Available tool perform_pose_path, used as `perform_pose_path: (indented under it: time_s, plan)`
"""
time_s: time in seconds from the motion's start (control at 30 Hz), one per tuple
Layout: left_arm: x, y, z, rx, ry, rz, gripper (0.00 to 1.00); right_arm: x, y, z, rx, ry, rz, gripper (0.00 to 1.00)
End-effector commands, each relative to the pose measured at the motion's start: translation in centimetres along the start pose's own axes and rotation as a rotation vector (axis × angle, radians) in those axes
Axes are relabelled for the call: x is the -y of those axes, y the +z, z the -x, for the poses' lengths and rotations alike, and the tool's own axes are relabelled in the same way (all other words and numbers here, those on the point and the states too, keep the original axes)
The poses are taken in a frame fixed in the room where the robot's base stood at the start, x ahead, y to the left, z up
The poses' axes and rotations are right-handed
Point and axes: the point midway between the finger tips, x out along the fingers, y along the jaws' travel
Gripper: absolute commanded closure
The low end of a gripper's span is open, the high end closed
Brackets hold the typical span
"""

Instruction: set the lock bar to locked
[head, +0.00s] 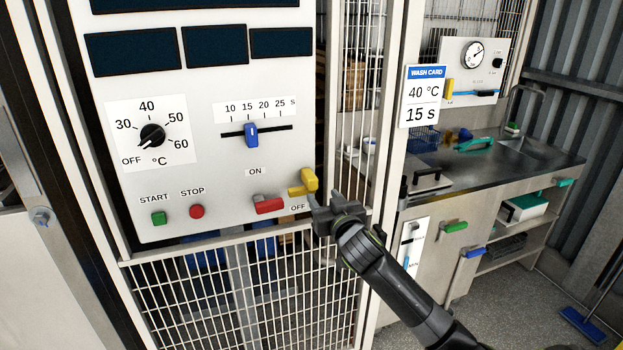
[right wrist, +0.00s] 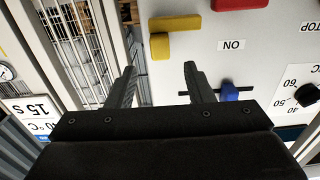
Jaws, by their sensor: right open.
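A yellow handle (head: 303,183) sits at the lower right edge of the white control panel (head: 225,80); it also shows in the right wrist view (right wrist: 174,24). No label naming a lock bar is readable, so I cannot tell for certain that this handle is it. My right gripper (head: 323,199) is just below and right of the handle in the head view. In the right wrist view its two fingers (right wrist: 160,72) are apart with nothing between them, and the handle lies beyond their tips. My left gripper is not in view.
A red lever (head: 268,205) sits close left of the yellow handle, between ON and OFF. A blue slider (head: 251,134), a black dial (head: 152,135), a green START button (head: 159,218) and a red STOP button (head: 197,211) are on the panel. Wire mesh (head: 230,290) lies below.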

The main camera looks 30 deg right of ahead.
Motion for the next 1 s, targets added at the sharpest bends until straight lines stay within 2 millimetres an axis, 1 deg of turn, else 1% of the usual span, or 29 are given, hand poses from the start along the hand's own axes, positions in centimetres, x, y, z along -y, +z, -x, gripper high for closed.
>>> perform_pose_path:
  time_s: [0.03, 0.3, 0.6, 0.8, 1.0]
  plan:
    - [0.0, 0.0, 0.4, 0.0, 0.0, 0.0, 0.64, 0.0, -0.2, -0.8, 0.001, 0.001, -0.002, 0.53]
    - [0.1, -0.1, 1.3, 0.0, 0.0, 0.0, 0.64, 0.0, -0.2, -4.7, 0.001, 0.001, -0.001, 0.53]
    - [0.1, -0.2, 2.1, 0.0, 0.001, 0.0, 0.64, 0.0, -0.1, -8.2, 0.001, 0.001, 0.0, 0.53]
    - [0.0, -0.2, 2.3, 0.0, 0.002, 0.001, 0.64, 0.0, 0.0, -9.4, 0.001, 0.0, 0.001, 0.53]
    - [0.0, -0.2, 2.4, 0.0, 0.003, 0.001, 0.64, 0.0, 0.1, -9.8, 0.001, 0.0, 0.001, 0.53]
